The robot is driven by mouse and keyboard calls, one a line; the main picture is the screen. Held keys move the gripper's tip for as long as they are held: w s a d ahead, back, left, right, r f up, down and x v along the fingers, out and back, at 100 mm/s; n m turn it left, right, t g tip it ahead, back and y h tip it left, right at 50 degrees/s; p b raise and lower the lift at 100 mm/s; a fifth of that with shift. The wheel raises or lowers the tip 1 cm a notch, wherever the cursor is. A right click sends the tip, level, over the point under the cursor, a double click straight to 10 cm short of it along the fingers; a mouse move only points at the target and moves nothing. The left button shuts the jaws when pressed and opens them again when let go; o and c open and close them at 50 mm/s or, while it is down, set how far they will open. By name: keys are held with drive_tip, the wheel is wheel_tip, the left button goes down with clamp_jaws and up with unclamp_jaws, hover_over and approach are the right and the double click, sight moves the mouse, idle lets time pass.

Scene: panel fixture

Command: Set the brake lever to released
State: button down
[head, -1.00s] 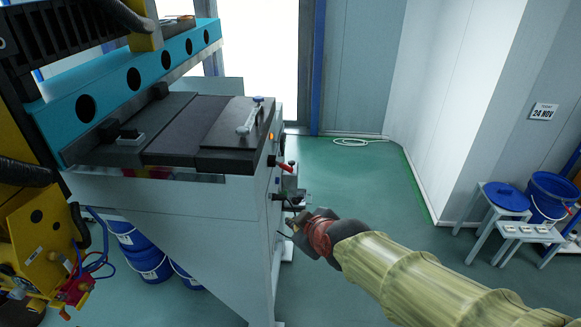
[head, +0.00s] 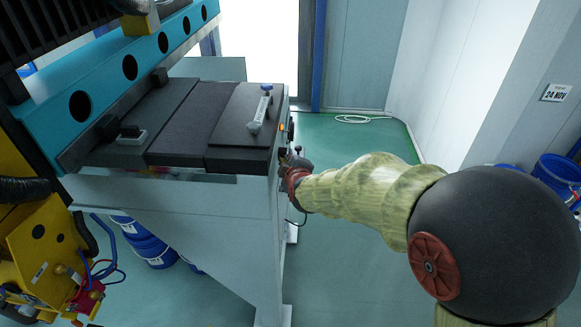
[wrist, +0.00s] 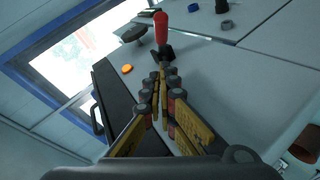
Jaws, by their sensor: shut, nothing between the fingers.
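The brake lever, with a red handle (wrist: 161,28) and a dark base (wrist: 162,52), stands out from the pale side panel in the wrist view. My gripper (wrist: 160,74) is shut and empty, its fingertips just short of the lever's base in that picture. I cannot tell whether they touch it. In the head view my gripper (head: 291,160) is at the machine's right side, and it and my wrist hide the lever there.
An orange button (wrist: 127,68) sits on the panel left of the lever, and dark knobs (wrist: 222,6) are to its right. The machine's dark top (head: 230,120) carries a handled bar (head: 261,110). Green floor (head: 380,142) is open behind my arm.

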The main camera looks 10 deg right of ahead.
drive_tip(key=w+d+f, duration=0.2)
drive_tip(key=shift+w+d+f, duration=0.3)
drive_tip(key=shift+d+f, duration=0.05)
drive_tip(key=shift+f, duration=0.05)
drive_tip(key=shift+b, duration=0.55)
drive_tip(key=shift+d+n+y, duration=0.15)
drive_tip(key=shift+n+y, duration=0.15)
